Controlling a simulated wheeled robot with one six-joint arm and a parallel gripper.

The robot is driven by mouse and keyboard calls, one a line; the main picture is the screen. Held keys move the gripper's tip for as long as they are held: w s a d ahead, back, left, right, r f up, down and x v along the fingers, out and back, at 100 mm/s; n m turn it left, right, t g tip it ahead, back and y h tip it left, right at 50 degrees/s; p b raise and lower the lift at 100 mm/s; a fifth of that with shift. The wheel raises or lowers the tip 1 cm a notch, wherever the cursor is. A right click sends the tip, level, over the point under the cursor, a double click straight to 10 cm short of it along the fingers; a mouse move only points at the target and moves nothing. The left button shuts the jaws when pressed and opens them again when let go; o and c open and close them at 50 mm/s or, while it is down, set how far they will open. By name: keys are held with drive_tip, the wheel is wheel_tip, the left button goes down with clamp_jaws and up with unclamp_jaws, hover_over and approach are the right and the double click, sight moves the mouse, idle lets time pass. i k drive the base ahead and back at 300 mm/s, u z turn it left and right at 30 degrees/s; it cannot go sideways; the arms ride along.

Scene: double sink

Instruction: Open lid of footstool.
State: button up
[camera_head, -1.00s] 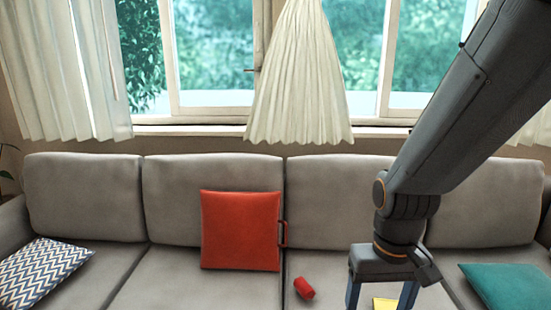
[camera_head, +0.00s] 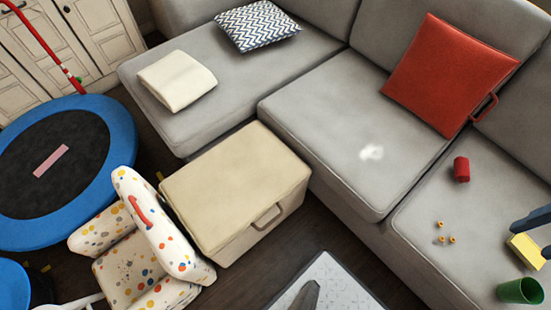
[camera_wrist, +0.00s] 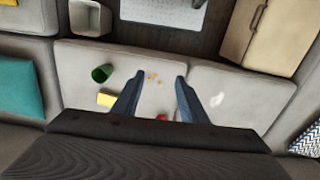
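The footstool (camera_head: 235,180) is a beige box in the middle of the head view, between the sofa and a spotted child's chair. Its padded lid lies flat on the box and looks shut. A metal handle (camera_head: 267,216) is on its front side. In the wrist view the footstool (camera_wrist: 262,30) is at the upper right, with its handle toward the middle. My gripper (camera_wrist: 152,82) is open and empty above the sofa seat, well apart from the footstool. Only its fingers show at the right edge of the head view.
A red cylinder (camera_head: 461,169), small yellow pieces (camera_head: 441,239), a yellow block (camera_head: 524,251) and a green cup (camera_head: 520,291) lie on the sofa seat. A blue trampoline (camera_head: 118,130) and the spotted chair (camera_head: 150,245) stand left. A white-topped table (camera_head: 335,280) is in front.

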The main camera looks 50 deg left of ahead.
sight(222, 193)
drive_tip(key=k, duration=0.5)
drive_tip(key=u, duration=1.5)
drive_tip(key=i, duration=0.3)
drive_tip(key=z, duration=0.15)
drive_tip(key=k, duration=0.55)
drive_tip(key=u, duration=0.9)
